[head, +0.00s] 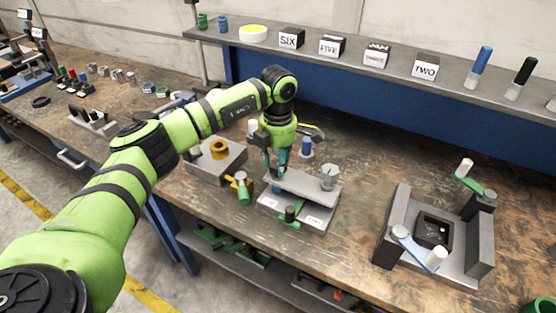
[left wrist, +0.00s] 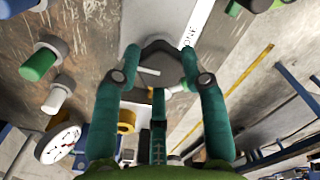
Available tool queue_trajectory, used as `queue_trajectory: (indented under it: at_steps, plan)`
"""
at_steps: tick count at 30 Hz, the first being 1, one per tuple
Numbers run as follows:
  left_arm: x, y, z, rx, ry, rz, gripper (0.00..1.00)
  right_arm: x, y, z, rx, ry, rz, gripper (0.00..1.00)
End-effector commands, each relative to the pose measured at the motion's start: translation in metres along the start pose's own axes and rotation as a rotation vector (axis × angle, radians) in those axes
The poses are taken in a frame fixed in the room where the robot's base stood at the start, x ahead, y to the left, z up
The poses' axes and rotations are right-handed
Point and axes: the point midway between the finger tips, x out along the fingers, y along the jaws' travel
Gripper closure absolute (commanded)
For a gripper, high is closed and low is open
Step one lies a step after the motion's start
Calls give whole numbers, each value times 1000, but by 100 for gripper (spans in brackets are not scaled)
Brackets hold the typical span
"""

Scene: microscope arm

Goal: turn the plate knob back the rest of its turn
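A fixture with a grey top plate (head: 300,187) stands at the middle of the bench, on a pale base with small labels. A grey round knob (head: 329,177) rises at its right end. My left gripper (head: 275,171) points down at the plate's left end. In the left wrist view its teal fingers (left wrist: 161,52) stand on both sides of a dark grey angular piece (left wrist: 160,57) with a white bar on it. The tips look very close to its sides; contact is not clear. I cannot tell whether this piece is the plate knob. My right gripper is not in view.
A grey block with a yellow ring (head: 219,149) stands left of the fixture, with a green-handled part (head: 242,188) between. A blue-topped peg (head: 305,147) stands behind. A grey bracket (head: 389,228) is at the right. Bare bench lies between it and the fixture.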

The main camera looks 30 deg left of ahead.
Motion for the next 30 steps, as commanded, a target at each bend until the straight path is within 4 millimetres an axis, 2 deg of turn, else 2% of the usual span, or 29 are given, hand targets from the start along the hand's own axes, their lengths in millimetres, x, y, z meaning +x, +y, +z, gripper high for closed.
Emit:
queue_trajectory:
  at_steps: [4,14,30]
  plan:
    - [1,0,0,-4,1,1,90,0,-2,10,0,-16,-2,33]
    - [2,0,0,-118,1,0,90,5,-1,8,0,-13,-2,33]
    - [3,0,0,-602,3,0,90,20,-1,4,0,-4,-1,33]
